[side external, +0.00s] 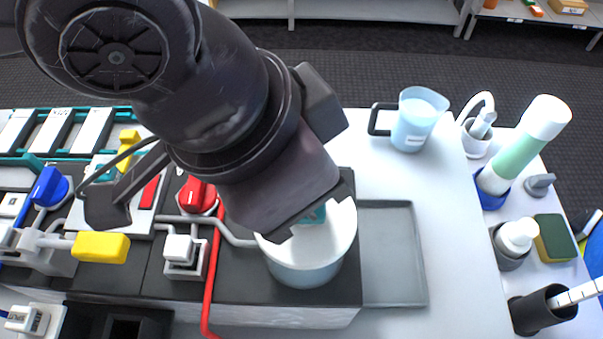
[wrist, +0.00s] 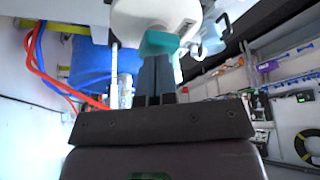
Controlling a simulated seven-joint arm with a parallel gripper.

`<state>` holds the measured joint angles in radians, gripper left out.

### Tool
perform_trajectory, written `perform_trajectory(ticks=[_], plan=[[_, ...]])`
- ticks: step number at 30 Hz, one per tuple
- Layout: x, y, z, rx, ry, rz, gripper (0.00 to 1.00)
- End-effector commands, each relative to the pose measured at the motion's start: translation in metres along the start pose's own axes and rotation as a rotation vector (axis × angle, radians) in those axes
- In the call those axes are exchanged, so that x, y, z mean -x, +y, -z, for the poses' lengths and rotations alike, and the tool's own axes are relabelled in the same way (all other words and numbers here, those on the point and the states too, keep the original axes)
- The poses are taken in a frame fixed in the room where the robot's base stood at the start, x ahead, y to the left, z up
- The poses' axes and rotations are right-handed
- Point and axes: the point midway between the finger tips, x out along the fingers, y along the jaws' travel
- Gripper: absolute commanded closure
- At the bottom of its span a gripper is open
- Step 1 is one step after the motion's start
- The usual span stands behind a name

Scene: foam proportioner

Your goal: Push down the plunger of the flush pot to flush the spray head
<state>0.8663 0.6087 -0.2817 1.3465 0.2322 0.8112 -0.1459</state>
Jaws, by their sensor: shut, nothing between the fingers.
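The flush pot (side external: 306,268) is a white round pot at the right end of the dark proportioner block, mostly under my gripper in the side view. A teal piece, which looks like the plunger top (side external: 314,216), shows just below my gripper; it also shows in the wrist view (wrist: 159,42). My gripper's shut fingers (wrist: 155,75) hold nothing and appear to meet or nearly meet the teal piece; contact is not certain. In the side view my gripper's body hides the fingertips. I cannot clearly make out the spray head.
A grey tray (side external: 391,255) lies right of the pot. A jug of pale blue liquid (side external: 415,120) stands behind. A red hose (side external: 211,285), red knob (side external: 196,194) and yellow handle (side external: 101,247) are to the left. Bottles and a sponge (side external: 554,238) stand at the right.

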Motion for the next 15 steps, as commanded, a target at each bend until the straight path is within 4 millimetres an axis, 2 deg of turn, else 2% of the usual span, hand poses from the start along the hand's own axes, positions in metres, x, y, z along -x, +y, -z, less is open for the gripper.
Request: perform_trajectory(ticks=[3, 9, 15], plan=[[-0.006, 0.0, -0.003, 0.0, -0.005, 0.0, 1.0], [-0.006, 0.0, -0.003, 0.0, -0.005, 0.0, 1.0], [0.006, 0.0, 0.002, 0.001, -0.003, 0.0, 1.0]])
